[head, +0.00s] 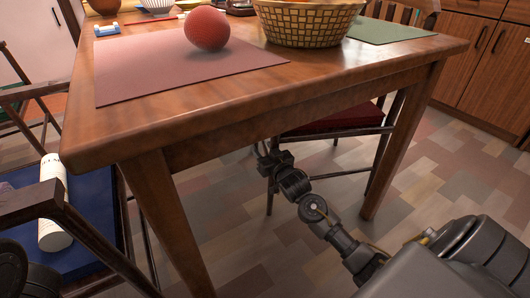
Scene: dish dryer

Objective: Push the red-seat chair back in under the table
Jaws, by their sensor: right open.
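The red-seat chair (335,122) shows beyond and below the wooden table (330,84). Its dark red seat is partly hidden by the tabletop, and a wooden slatted back rises behind the table's far edge at upper right. My right arm reaches in from the lower right, under the table edge. My right gripper (264,152) is open and empty, low beside the left end of the red seat. I cannot tell whether it touches the chair. My left gripper does not show.
A blue-seat chair (88,225) with a white bottle (53,203) on it stands at left. Table legs flank my right arm. The table bears a red ball (207,28), a wicker basket (300,25) and placemats. Tiled floor is clear at right, before wooden cabinets (480,60).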

